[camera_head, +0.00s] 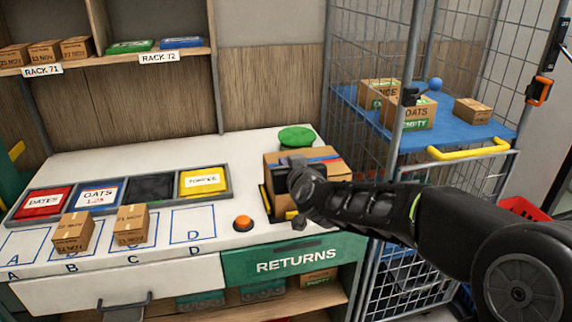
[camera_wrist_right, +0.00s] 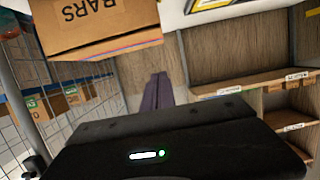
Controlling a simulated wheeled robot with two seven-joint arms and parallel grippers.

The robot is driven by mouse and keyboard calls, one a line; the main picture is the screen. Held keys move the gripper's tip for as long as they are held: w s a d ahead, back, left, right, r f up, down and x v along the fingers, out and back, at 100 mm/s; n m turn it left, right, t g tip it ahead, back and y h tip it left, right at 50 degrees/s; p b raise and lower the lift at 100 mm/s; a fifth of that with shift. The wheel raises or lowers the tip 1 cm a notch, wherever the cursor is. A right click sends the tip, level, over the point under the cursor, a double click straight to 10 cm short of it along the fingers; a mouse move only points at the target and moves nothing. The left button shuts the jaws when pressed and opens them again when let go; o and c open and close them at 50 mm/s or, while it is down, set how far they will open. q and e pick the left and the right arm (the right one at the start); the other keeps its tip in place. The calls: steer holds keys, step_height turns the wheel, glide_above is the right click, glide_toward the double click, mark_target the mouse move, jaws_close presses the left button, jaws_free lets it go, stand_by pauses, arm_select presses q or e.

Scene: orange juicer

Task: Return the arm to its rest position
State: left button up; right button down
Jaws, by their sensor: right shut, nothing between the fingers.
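My right arm comes in from the right in the head view. Its gripper (camera_head: 291,168) is in front of a cardboard box (camera_head: 323,165) and hides part of it. In the right wrist view the dark fingers (camera_wrist_right: 158,92) lie together with nothing between them. A box marked BARS (camera_wrist_right: 95,25) hangs over the upper left of that view, apart from the fingers in the picture. Whether the gripper touches the box cannot be told. My left gripper is not in view.
The white counter (camera_head: 150,263) bears two small boxes (camera_head: 130,225), several labelled bins (camera_head: 97,197), an orange button (camera_head: 242,223) and a green round item (camera_head: 297,137). A wire cage trolley (camera_head: 352,110) with a blue shelf (camera_head: 467,135) stands at the right, close to my arm.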

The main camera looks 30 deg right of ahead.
stand_by(0.3)
steer(key=s+a+f+g+y, duration=0.2)
steer(key=a+f, duration=0.4)
steer(key=f, duration=0.5)
steer(key=s+a+f+m+g+y, duration=0.15)
steer(key=a+f, duration=0.35)
steer(key=f, duration=0.6)
steer(key=s+a+f+n+g+y, duration=0.1)
steer(key=s+a+f+g+y, duration=0.2)
steer(key=a+f, duration=0.55)
steer(key=s+a+f+g, duration=0.2)
steer(key=s+a+f, duration=0.2)
steer(key=s+f, duration=0.2)
steer(key=s+a+f+n+g+y, duration=0.1)
steer(key=s+a+f, duration=0.3)
steer(key=s, duration=0.5)
steer(key=s+a+f+n+g+y, duration=0.1)
steer(key=s+a+f+g, duration=0.3)
steer(key=s+f, duration=0.4)
steer(key=shift+a+f, duration=0.3)
steer(key=shift+f, duration=0.25)
steer(key=shift+w+n+y, duration=0.1)
steer(key=shift+n+y, duration=0.15)
